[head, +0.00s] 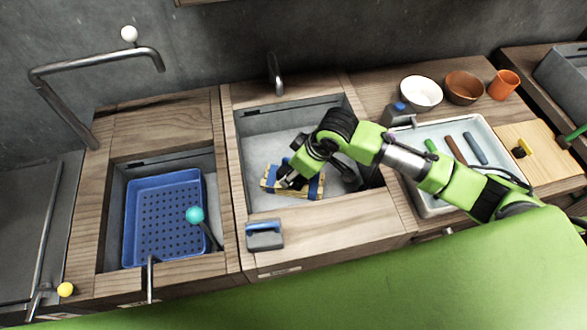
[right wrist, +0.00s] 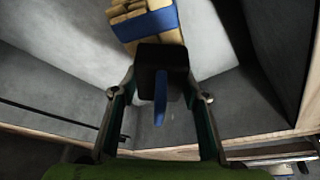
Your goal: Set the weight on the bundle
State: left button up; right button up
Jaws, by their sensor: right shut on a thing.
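The bundle (head: 268,183) of pale yellow sticks with blue bands lies in the middle sink. It also shows at the top of the right wrist view (right wrist: 130,20). My right gripper (head: 290,177) is over the sink and reaches down at the bundle, hiding part of it. In the right wrist view the gripper (right wrist: 160,105) is shut on the weight (right wrist: 160,60), a black block with a blue handle. The weight overlaps the near end of the bundle in that view; I cannot tell whether they touch. My left gripper is not in view.
A blue perforated basket (head: 165,215) sits in the left sink. A grey block with a blue handle (head: 264,235) stands on the front ledge. A white tray (head: 455,135) with tools, bowls (head: 421,92) and an orange cup (head: 504,85) are at the right. A tap (head: 275,75) stands behind.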

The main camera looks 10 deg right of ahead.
jog(key=o, duration=1.6)
jog(key=shift+c, duration=0.2)
jog(key=v, duration=1.2)
jog(key=shift+r+p, duration=0.2)
jog(key=shift+p, duration=0.1)
